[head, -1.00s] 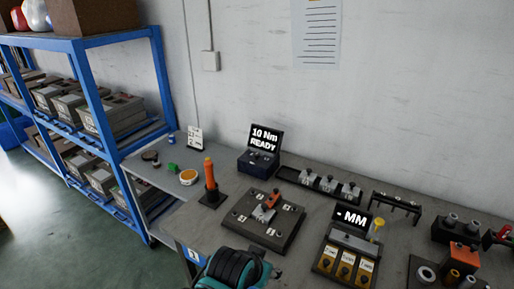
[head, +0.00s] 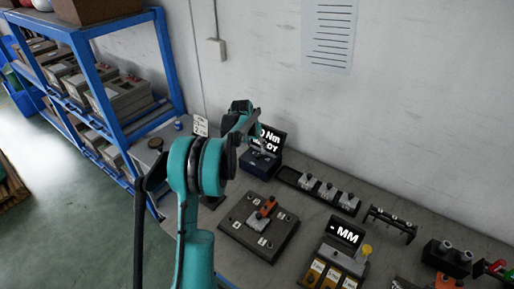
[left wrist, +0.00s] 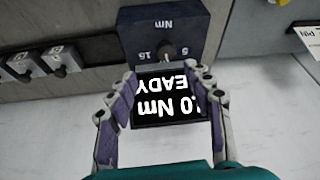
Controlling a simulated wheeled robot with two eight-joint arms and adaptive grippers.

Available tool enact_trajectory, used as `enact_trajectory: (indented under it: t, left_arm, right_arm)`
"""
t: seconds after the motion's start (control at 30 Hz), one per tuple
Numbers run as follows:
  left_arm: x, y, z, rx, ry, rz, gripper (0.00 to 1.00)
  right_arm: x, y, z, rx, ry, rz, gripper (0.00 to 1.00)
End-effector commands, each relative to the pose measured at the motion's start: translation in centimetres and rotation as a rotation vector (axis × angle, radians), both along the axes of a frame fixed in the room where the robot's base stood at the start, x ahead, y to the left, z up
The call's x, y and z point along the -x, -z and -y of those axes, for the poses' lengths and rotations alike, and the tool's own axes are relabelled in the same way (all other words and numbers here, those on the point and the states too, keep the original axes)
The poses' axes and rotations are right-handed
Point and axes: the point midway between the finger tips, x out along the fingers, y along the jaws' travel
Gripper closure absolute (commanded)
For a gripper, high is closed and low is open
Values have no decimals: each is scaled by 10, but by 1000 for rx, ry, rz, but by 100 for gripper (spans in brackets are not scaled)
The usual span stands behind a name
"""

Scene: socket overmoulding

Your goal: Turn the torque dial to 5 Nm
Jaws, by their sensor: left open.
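The dark blue torque unit (head: 259,164) stands on the grey bench against the wall, and its top face shows in the left wrist view (left wrist: 140,30). That face carries the marks "5", "15" and "Nm" around a small dial knob (left wrist: 167,48). Its black display (left wrist: 172,100) shows "Nm" and part of "READY"; the leading characters are partly hidden. My left gripper (left wrist: 166,74) is open, its two fingers spread either side of the knob and display, not visibly touching the knob. In the head view the left gripper (head: 258,143) overlaps the display. My right gripper is out of view.
A dark fixture plate (head: 258,228) lies in front of the unit. A black rail with grey sockets (head: 318,190) runs to its right, also along the wall. A gauge with an "MM" display (head: 345,234) stands further right.

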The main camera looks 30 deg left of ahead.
Motion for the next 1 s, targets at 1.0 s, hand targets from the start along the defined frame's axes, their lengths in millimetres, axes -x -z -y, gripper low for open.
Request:
enact_trajectory:
  t: [1.0]
  left_arm:
    - [-36,82,-13,3,0,-6,51]
  right_arm:
    - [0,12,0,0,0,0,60]
